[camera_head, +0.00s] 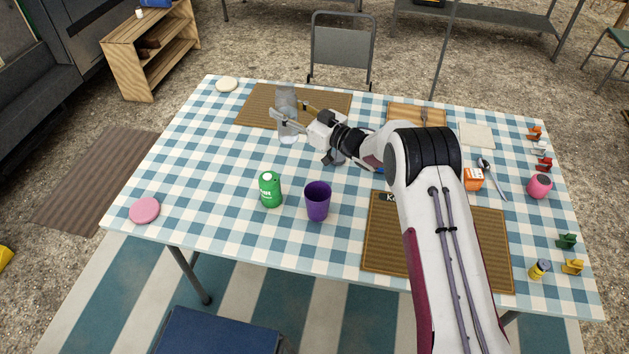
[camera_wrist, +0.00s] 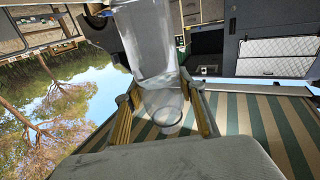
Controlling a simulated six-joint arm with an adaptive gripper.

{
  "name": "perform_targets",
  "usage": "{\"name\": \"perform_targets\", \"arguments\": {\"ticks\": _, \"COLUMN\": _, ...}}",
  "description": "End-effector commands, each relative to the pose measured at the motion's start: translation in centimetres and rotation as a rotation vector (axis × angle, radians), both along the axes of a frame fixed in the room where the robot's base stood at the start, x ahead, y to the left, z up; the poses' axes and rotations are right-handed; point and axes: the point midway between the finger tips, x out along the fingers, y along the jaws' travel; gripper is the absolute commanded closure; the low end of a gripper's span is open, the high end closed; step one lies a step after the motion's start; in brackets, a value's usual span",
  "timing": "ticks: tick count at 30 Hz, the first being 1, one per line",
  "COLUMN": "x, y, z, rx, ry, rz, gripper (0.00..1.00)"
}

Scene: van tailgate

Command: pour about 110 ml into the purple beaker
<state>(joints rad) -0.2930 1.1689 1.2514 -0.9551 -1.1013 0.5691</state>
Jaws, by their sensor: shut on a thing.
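The purple beaker (camera_head: 318,203) stands upright on the checkered tablecloth near the front middle of the table. My gripper (camera_head: 291,117) is at the back left of the beaker, shut on a clear, see-through vessel (camera_head: 287,98). The vessel looks upright in the head view, at the front edge of a brown placemat. In the wrist view the vessel (camera_wrist: 147,45) stands between the two yellowish fingers (camera_wrist: 162,112). I cannot tell how much liquid is in it, nor whether its base touches the table. The beaker's contents are not visible.
A green can (camera_head: 270,189) stands just left of the beaker. A brown placemat (camera_head: 255,108) lies at the back, another (camera_head: 385,240) at right under my arm. A pink disc (camera_head: 144,210) lies at the left edge. Small items crowd the right side. The cloth between vessel and beaker is mostly clear.

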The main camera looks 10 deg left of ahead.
Motion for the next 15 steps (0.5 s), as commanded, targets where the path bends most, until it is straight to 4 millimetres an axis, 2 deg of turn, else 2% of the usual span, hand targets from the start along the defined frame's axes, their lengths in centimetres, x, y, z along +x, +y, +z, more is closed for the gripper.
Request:
{"name": "perform_targets", "arguments": {"ticks": 7, "x": 0.0, "y": 0.0, "z": 3.4, "rx": 0.001, "ry": -0.005, "rz": 0.000, "gripper": 0.91}}
{"name": "perform_targets", "arguments": {"ticks": 15, "x": -2.2, "y": -0.7, "z": 2.5, "rx": -0.004, "ry": 0.002, "rz": 0.012, "gripper": 0.91}}
